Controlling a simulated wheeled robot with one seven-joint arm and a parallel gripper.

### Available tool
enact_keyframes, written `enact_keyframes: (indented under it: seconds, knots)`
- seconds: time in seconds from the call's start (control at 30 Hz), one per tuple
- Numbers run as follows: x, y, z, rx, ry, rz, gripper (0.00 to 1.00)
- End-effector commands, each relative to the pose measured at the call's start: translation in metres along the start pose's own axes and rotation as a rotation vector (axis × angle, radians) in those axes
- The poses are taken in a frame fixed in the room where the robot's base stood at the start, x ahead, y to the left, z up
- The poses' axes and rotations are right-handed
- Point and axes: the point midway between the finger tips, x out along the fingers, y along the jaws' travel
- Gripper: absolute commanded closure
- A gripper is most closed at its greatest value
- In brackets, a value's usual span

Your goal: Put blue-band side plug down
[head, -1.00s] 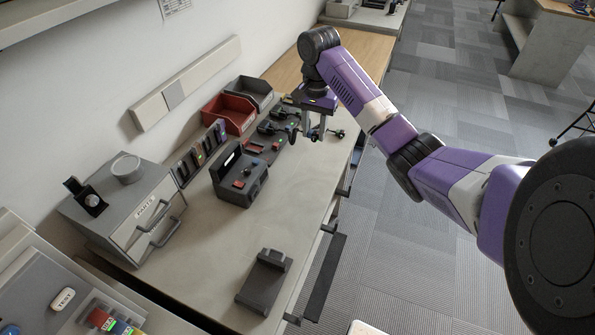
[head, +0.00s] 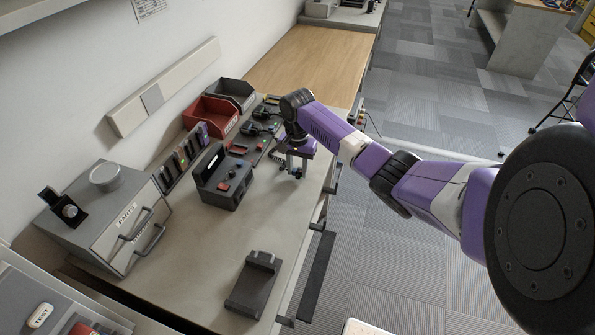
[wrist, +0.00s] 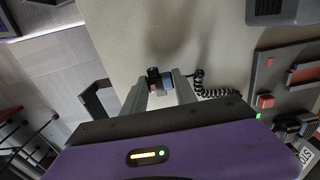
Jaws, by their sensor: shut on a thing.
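My gripper (head: 292,168) hangs over the bench top near its right edge, right of the dark grey radio stand. In the wrist view it (wrist: 160,86) is shut on a small dark plug with a blue part, the blue-band side plug (wrist: 167,79). A black coiled cord (wrist: 215,92) shows beside the right finger. The plug is small in the head view, and I cannot tell there whether it touches the bench.
The radio stand (head: 222,180) stands left of my gripper. An empty dark cradle (head: 254,284) sits nearer on the bench. A red bin (head: 211,118), a grey bin (head: 232,92) and a parts drawer unit (head: 120,225) line the wall. Bare bench (head: 200,250) lies between.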

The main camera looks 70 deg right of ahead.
Motion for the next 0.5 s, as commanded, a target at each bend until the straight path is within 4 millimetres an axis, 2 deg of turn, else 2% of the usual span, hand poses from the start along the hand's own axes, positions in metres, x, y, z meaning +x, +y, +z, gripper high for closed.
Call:
enact_keyframes:
  seconds: [0.13,0.5]
  knots:
    - [0.0112,0.0003,-0.0002,0.0,0.0,0.0,0.99]
    - [0.0149,-0.0002,0.0002,0.0,0.0,-0.001,0.99]
